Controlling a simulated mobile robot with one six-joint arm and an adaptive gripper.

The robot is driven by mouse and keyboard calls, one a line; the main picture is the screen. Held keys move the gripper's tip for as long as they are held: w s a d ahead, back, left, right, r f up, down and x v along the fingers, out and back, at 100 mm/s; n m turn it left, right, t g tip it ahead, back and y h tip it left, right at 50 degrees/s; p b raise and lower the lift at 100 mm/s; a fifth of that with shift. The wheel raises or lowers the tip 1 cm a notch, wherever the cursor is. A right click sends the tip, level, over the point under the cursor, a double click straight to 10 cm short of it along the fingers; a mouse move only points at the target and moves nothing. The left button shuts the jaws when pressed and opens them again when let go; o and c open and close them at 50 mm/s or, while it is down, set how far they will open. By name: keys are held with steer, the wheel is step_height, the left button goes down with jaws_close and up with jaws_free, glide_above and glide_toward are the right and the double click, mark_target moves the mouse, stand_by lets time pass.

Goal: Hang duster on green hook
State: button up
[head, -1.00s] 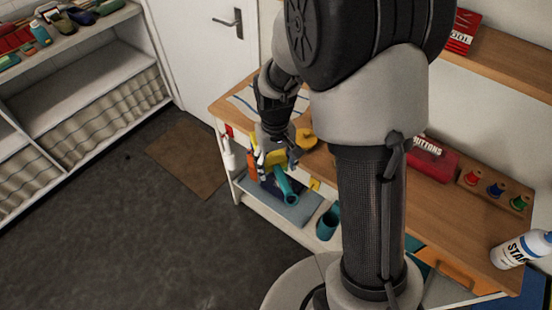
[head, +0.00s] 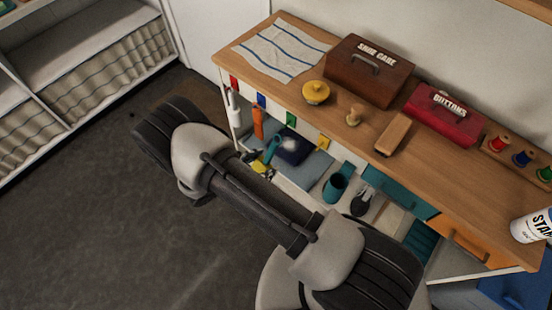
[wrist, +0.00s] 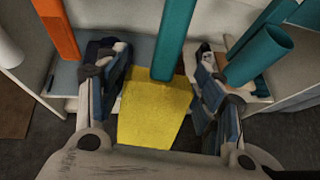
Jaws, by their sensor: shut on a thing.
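The duster shows in the wrist view as a teal handle (wrist: 174,38) running up from a broad yellow part (wrist: 150,112). My gripper (wrist: 165,105) is shut on it, with one finger on each side of the yellow part. In the head view the duster's teal handle (head: 272,148) shows beyond my gripper (head: 262,165), below the table's front edge; my arm partly hides the rest. The green hook (head: 291,119) is on the front edge, up and right of the handle. They look apart in the head view; depth is hard to judge. The wrist view does not show the hook.
Red (head: 234,82), blue (head: 261,101) and yellow (head: 323,141) hooks flank the green one. A white thing (head: 234,108) and an orange thing (head: 258,122) hang at left. The shelf below holds a dark blue thing (head: 293,148) and a teal cup (head: 335,187).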

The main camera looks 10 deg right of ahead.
steer(key=shift+w+a+f+n+t+y, duration=0.15)
steer(key=shift+a+f+n+t, duration=0.35)
steer(key=shift+f+t, duration=0.1)
steer(key=shift+w+a+f+n+t+y, duration=0.15)
steer(key=shift+a+f+n+t, duration=0.35)
steer(key=shift+f+t, duration=0.1)
steer(key=w+d+f, duration=0.1)
steer(key=w+d, duration=0.4)
steer(key=d, duration=0.2)
steer(key=shift+w+d+f+b, duration=0.25)
steer(key=shift+d+b, duration=0.05)
steer(key=shift+b, duration=0.15)
stand_by(0.3)
